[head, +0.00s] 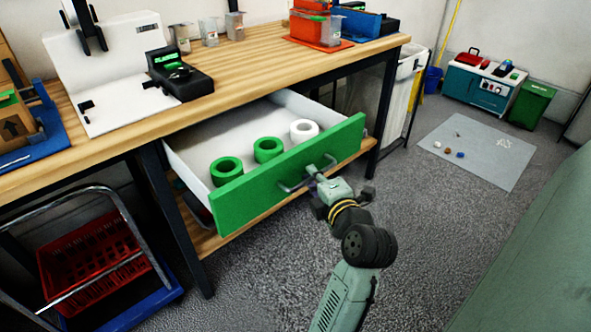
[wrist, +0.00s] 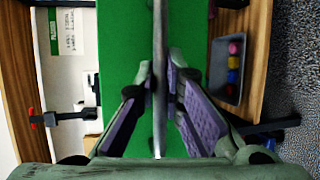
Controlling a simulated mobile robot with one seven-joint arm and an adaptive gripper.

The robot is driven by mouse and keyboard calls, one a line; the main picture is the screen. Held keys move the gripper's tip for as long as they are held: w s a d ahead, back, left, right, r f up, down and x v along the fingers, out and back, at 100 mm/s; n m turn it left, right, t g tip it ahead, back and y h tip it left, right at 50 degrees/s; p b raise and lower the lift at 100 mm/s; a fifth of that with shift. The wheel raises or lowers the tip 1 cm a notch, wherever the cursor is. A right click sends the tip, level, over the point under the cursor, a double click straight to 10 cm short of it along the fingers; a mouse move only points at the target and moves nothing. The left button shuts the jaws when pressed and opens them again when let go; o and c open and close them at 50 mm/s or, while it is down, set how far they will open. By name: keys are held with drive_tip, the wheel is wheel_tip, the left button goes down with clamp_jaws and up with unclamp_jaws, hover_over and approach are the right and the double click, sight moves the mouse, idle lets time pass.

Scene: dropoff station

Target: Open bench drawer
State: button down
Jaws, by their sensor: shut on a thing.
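The bench drawer (head: 235,196) has a green front and white inner walls, and it stands pulled out from under the wooden bench top. Two green rolls (head: 268,149) and a white roll (head: 304,130) lie inside it in a row. A grey bar handle (head: 292,187) is on the drawer front. My gripper (head: 313,172) is at the right part of this handle, shut on it. In the wrist view the handle (wrist: 160,60) runs between the two purple-padded fingers of my gripper (wrist: 160,85), against the green front (wrist: 122,60).
The bench top (head: 230,85) carries a white stand, a black device (head: 178,75) and orange and blue bins. A lower shelf (head: 225,228) lies under the drawer. A red crate (head: 95,260) stands at lower left. Grey floor (head: 260,285) in front is clear.

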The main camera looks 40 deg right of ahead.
drive_tip(key=shift+s, duration=0.9)
drive_tip(key=c, duration=1.7)
unclamp_jaws()
drive_tip(key=v, duration=1.2)
